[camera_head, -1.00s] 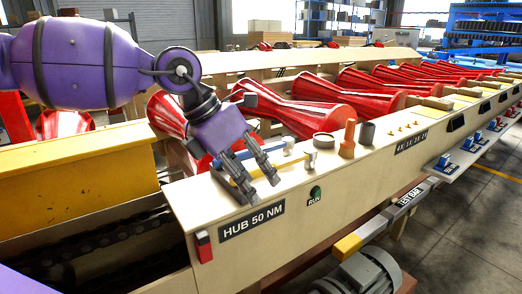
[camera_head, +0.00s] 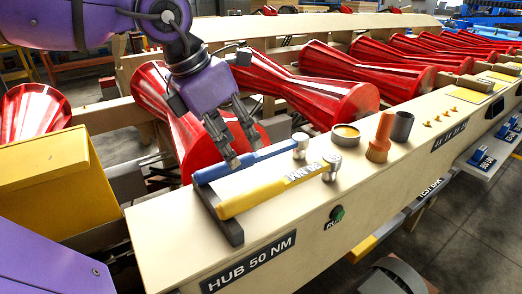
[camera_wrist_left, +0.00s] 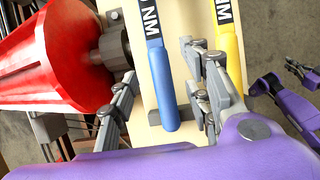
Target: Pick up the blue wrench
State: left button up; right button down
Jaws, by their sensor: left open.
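The blue wrench (camera_head: 275,151) lies on the pale beam top, its handle end to the left on a dark rest and its silver head to the right. My left gripper (camera_head: 244,153) is open and points down over the blue handle. In the left wrist view the blue wrench (camera_wrist_left: 163,85) runs between the two open fingers, its rounded handle end towards me. I cannot tell whether a finger touches it. A purple gripper, seemingly my right one (camera_wrist_left: 284,82), shows at the right edge of the wrist view; its jaw state is unclear.
A yellow wrench (camera_head: 285,185) lies parallel, close beside the blue one, on the same dark rest (camera_head: 226,222). Red rollers (camera_head: 315,85) stand close behind.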

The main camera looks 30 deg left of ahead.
aim_at(241, 157)
pick_arm(q)
jog(key=shift+w+d+f, duration=0.1)
jog(key=shift+d+f, duration=0.05)
jog(key=shift+f, duration=0.35)
jog(key=shift+w+d+f, duration=0.1)
jog(key=shift+d+f, duration=0.05)
jog(key=shift+f, duration=0.35)
jog(key=x, duration=0.1)
jog(key=b+x, duration=0.1)
jog(key=x, duration=0.3)
jog(key=shift+a+f, duration=0.1)
jog(key=shift+a, duration=0.2)
jog(key=shift+c, duration=0.2)
grip_shut()
jog(key=shift+w, duration=0.1)
